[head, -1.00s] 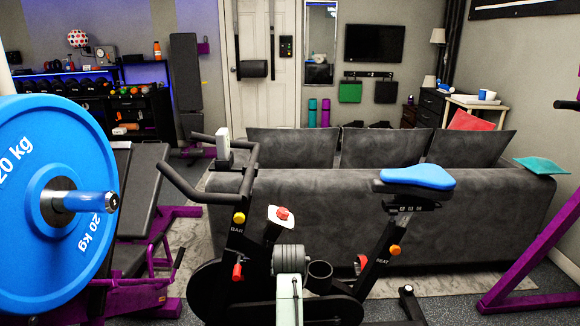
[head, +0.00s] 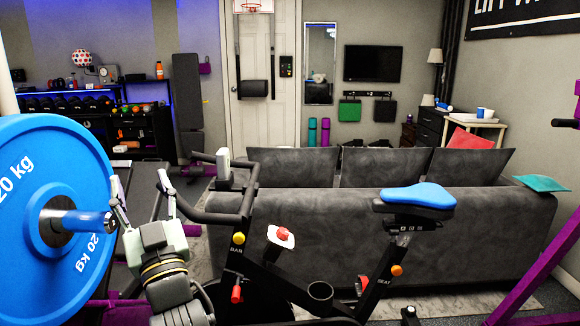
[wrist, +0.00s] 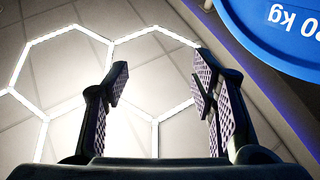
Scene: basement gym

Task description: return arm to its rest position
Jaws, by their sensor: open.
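My gripper (head: 140,190) stands up in the lower left of the head view, fingers pointing upward, on my folded arm. It is open and empty. In the wrist view its two padded fingers (wrist: 160,78) are spread apart with nothing between them, and the ceiling with bright hexagonal lights shows behind. A blue 20 kg plate (head: 35,175) on a bar is close on the left of the gripper in the head view. The plate also shows at the upper right of the wrist view (wrist: 275,30).
An exercise bike with a blue seat (head: 417,196) stands close in front; its handlebar (head: 222,215) is just right of my gripper. A grey sofa (head: 330,235) is behind it. A purple frame (head: 545,270) is at the right.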

